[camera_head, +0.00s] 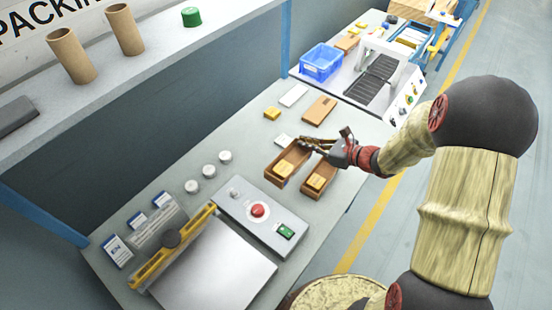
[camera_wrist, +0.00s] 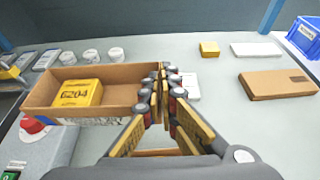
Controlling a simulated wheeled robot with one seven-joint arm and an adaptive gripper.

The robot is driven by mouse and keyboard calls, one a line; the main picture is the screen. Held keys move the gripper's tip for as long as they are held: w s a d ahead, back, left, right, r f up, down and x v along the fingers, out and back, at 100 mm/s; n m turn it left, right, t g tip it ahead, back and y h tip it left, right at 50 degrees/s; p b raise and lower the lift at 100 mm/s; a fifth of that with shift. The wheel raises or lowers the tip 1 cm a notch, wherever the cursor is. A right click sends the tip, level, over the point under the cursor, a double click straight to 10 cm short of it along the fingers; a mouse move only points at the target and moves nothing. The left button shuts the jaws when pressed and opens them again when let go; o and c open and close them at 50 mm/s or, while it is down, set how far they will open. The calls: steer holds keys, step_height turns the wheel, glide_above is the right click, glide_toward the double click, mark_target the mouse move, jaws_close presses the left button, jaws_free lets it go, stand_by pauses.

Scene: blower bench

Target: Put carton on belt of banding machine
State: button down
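An open brown carton (camera_wrist: 110,72) lies on the bench with a yellow box marked 6204 (camera_wrist: 78,93) inside; the head view also shows this carton (camera_head: 270,172). A second open carton (camera_head: 309,190) with a yellow box stands beside it, mostly hidden under my gripper in the wrist view. My gripper (camera_wrist: 164,78) is at the first carton's right end, its fingers close together. I cannot tell whether the end wall is between them. The banding machine (camera_head: 408,88), with its dark roller belt (camera_head: 375,80), stands beyond the bench's far end.
A flat closed brown carton (camera_wrist: 278,84), a white flat piece (camera_wrist: 256,49) and a small yellow box (camera_wrist: 209,49) lie nearby. A blue crate (camera_head: 320,62) stands beside the belt. A control box with a red button (camera_head: 258,210) and several white jars (camera_head: 208,171) are nearer.

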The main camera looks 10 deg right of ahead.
steer(key=w+a+f+b, duration=0.1)
steer(key=w+a+f, duration=0.1)
steer(key=w+a+f+b, duration=0.1)
steer(key=w+f, duration=0.1)
steer(key=w+a+f, duration=0.2)
steer(key=f, duration=0.1)
steer(key=shift+w+a+f+b, duration=0.1)
steer(key=shift+w+a+b, duration=0.1)
steer(key=shift+a+b, duration=0.2)
steer(key=shift+w+a+f+b, duration=0.1)
steer(key=shift+f+b, duration=0.3)
steer(key=shift+f, duration=0.5)
steer(key=shift+w+a+f+b, duration=0.1)
steer(key=shift+f+b, duration=0.3)
steer(key=shift+f, duration=0.5)
steer(key=shift+f, duration=0.15)
steer(key=c, duration=2.3)
jaws_free()
